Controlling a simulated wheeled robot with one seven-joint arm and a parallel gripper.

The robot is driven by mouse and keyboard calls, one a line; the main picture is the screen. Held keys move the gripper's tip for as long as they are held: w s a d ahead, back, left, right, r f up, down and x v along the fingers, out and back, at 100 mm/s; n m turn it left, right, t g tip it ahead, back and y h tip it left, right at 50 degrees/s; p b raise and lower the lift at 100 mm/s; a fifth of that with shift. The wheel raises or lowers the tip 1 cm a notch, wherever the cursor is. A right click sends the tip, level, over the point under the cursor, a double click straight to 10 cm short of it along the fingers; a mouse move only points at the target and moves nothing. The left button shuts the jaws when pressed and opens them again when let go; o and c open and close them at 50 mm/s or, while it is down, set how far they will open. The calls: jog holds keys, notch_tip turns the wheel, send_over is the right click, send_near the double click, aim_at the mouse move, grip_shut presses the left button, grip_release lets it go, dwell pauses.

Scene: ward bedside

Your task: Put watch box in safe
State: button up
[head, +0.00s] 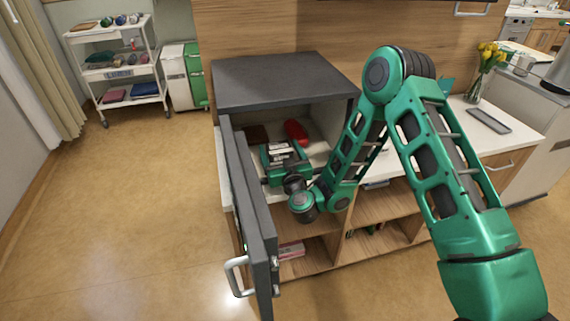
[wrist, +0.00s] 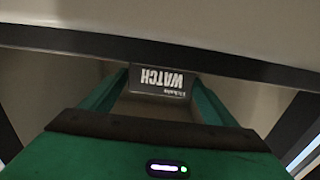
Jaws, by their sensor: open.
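The safe (head: 285,82) is a dark grey box on the counter, with its door (head: 250,210) swung open to the left. My gripper (wrist: 160,82) reaches into the safe's opening; its green body also shows there in the head view.
A red item (head: 296,131) and a brown item (head: 257,133) lie inside the safe, behind my gripper. The open door stands close to its left. A tray (head: 488,121) and a flower vase (head: 473,93) are on the right counter. The floor at left is clear.

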jog(key=v, duration=1.1)
jog(key=shift+d, duration=0.1)
jog(key=w+d+r+n+g+y, duration=0.1)
jog(key=w+r+n+g+y, duration=0.1)
jog(key=w+r+n+g, duration=0.15)
jog(key=s+d+r+m+g+h, duration=0.1)
jog(key=d+g+h, duration=0.1)
jog(key=d, duration=0.6)
jog(key=s+d+r+g+h, duration=0.1)
jog(key=s+d+r+g, duration=0.1)
jog(key=d, duration=0.6)
jog(key=s+d+r+m+g+h, duration=0.25)
jog(key=s+d, duration=0.45)
jog(key=d, duration=0.5)
jog(key=s+d+r+m+g+h, duration=0.2)
jog(key=s+d+m+g, duration=0.25)
jog(key=s+d, duration=0.6)
jog(key=s+r+m+g, duration=0.3)
jog(key=s+m, duration=0.2)
jog(key=s, duration=1.2)
jog(key=shift+s+d+y, duration=0.35)
jog(key=shift+s+d, duration=0.05)
jog(key=shift+d, duration=0.1)
jog(key=shift+r, duration=0.1)
